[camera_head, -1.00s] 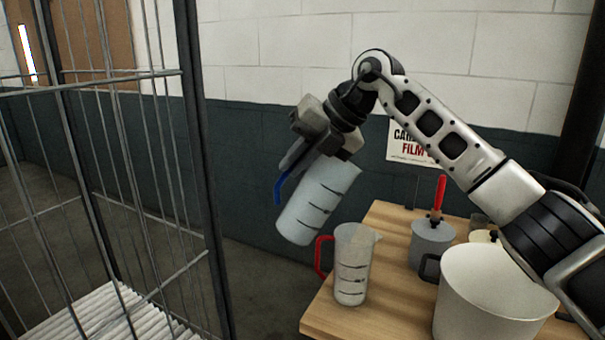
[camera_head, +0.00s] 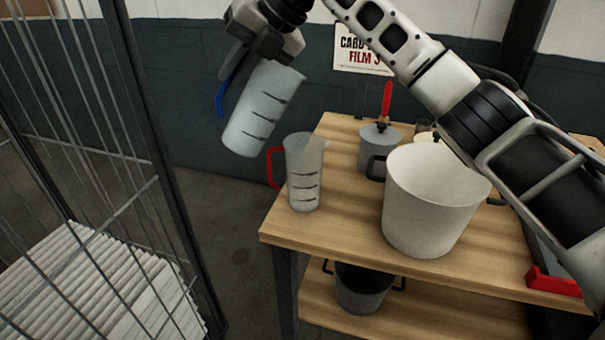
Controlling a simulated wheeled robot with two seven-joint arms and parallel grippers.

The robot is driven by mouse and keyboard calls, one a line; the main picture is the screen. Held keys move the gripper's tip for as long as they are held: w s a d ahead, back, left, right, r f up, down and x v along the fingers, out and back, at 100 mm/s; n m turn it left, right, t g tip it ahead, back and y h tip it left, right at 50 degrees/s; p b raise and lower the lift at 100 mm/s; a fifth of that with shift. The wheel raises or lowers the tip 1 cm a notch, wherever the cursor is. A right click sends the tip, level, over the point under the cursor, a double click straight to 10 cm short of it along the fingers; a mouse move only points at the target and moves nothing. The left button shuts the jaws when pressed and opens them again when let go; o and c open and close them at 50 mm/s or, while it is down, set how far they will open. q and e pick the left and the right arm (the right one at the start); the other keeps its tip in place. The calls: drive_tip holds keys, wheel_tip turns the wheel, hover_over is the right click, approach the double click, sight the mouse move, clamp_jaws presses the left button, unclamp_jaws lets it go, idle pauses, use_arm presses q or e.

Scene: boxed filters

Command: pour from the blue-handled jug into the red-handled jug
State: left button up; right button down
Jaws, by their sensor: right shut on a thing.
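The blue-handled jug (camera_head: 262,108) is pale and translucent with dark level marks. It is tilted in the air, left of and above the red-handled jug. My right gripper (camera_head: 250,62) is shut on it near its upper end, and the blue handle shows at its left. The red-handled jug (camera_head: 305,174) stands upright at the left part of the wooden table (camera_head: 345,235), its handle to the left. The two jugs are apart in the picture. No stream of liquid shows between them, and I cannot tell what is inside either. My left gripper is not in view.
A large white pot (camera_head: 428,215) stands right of the red-handled jug. A grey lidded pot (camera_head: 378,150) with a red upright handle is behind. A dark pot (camera_head: 360,288) is on the lower shelf. A wire cage (camera_head: 150,130) with white filters stands left.

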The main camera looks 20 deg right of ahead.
drive_tip(key=shift+w+d+r+y+b, duration=0.15)
drive_tip(key=shift+d+y+b, duration=0.3)
drive_tip(key=shift+y, duration=0.65)
idle(2.6)
drive_tip(key=shift+d+f+m+y, duration=0.2)
drive_tip(key=shift+d+m+y, duration=0.25)
drive_tip(key=shift+y, duration=0.25)
idle(3.6)
